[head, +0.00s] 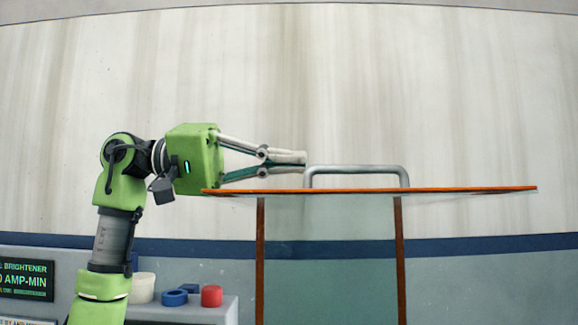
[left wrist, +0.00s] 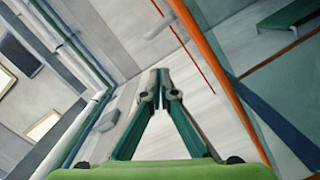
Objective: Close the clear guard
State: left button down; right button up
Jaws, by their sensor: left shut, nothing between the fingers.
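The clear guard shows as a thin orange-edged sheet (head: 470,189), seen nearly edge-on and roughly level. A grey metal bar handle (head: 357,168) stands on its top. My left gripper (head: 304,158) is shut and empty. Its fingertips are at the left end of the handle, just above the sheet; I cannot tell whether they touch. In the left wrist view the fingers (left wrist: 160,73) meet at the tips, and the guard's orange edge (left wrist: 215,65) runs slanting to their right. My right gripper is not in view.
Two brown uprights (head: 260,260) with a clear pane between them stand below the sheet. At lower left a grey counter (head: 190,311) holds a white cup (head: 141,288), blue pieces (head: 174,297) and a red piece (head: 211,296), near a display (head: 25,280).

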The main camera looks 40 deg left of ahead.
pick_arm(q)
jog(key=s, duration=0.1)
jog(key=s+d+f, duration=0.1)
jog(key=shift+s+d+f, duration=0.1)
jog(key=shift+s+d, duration=0.05)
jog(key=shift+s, duration=0.15)
jog(key=shift+s+d+f, duration=0.15)
jog(key=shift+s+d, duration=0.05)
jog(key=shift+w+d, duration=0.1)
jog(key=shift+s+d+f+b, duration=0.15)
jog(key=shift+s+f+b, duration=0.15)
jog(key=shift+s+b, duration=0.05)
jog(key=s+d+f+m+b, duration=0.3)
jog(key=s+d+f+b, duration=0.4)
jog(key=f, duration=0.4)
jog(key=s+d+f+m+b, duration=0.4)
jog(key=s+d+f+b, duration=0.3)
jog(key=s+f, duration=0.5)
jog(key=shift+d+y+b, duration=0.25)
jog(key=shift+y+b, duration=0.05)
jog(key=shift+b, duration=0.7)
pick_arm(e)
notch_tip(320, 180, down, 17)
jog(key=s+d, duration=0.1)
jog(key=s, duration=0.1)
pick_arm(q)
jog(key=shift+s+r, duration=0.1)
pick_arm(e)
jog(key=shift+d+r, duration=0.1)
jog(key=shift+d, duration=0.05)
